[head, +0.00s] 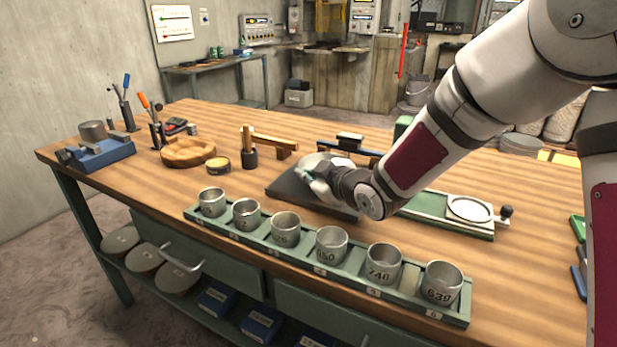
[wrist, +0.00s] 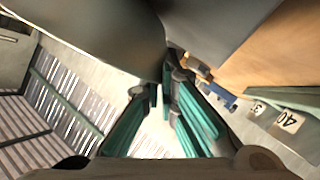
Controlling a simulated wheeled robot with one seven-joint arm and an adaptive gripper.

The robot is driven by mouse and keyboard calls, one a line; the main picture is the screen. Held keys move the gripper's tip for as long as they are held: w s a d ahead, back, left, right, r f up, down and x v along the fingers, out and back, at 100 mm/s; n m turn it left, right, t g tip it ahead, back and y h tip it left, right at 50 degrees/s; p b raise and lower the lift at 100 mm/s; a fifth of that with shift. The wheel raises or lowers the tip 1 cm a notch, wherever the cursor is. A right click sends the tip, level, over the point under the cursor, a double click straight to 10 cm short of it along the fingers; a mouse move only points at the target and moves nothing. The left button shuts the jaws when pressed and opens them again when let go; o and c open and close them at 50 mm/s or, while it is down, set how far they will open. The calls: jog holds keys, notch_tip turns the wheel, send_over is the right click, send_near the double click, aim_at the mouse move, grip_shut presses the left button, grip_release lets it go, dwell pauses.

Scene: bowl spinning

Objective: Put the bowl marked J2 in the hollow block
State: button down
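A silvery bowl (head: 318,160) is at my gripper, over the dark slab in the middle of the bench. Its J2 mark does not show. In the wrist view a large smooth grey curved surface, which looks like this bowl (wrist: 80,30), fills the upper left. My gripper (wrist: 165,88) has its green fingers close together at the edge of that surface and looks shut on the bowl's wall; the exact contact is partly hidden. In the head view my gripper (head: 304,174) is low over the slab. A round wooden block with a hollow top (head: 188,152) stands to the left, apparently empty.
A green rack (head: 300,262) with several numbered metal cups runs along the front edge. The dark slab (head: 290,187) lies below my gripper. A wooden hammer on a stand (head: 262,143) and a small round tin (head: 218,165) are between slab and wooden block. A green fixture (head: 450,213) is right.

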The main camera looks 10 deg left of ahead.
jog(key=shift+f, duration=0.2)
jog(key=c, duration=2.3)
grip_release()
jog(key=shift+f, duration=0.1)
jog(key=o, duration=0.5)
jog(key=shift+r, duration=0.2)
jog(key=p+v, duration=0.1)
jog(key=v, duration=1.1)
jog(key=shift+p, duration=0.3)
jog(key=shift+f, duration=0.1)
